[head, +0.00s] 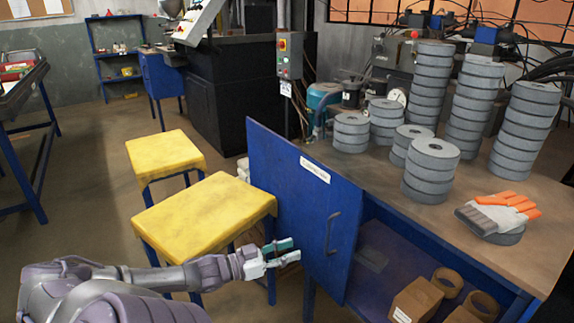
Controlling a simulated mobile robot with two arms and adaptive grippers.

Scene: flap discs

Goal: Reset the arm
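My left arm reaches in from the bottom left. Its gripper (288,250) is in front of the open blue cabinet door (305,200), near the door's lower left part. Its two fingers, with a teal pad showing, stand a little apart with nothing seen between them. My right gripper is not in view. Grey flap discs stand in several stacks of different heights on the workbench (385,180), such as a short stack (431,170) near the front and a tall one (526,130) at the right.
Orange-and-grey gloves (500,210) lie on a disc at the bench's right. The open cabinet below holds cardboard boxes (415,300) and brown rolls (447,282). Two yellow-topped stools (205,215) stand left of the door.

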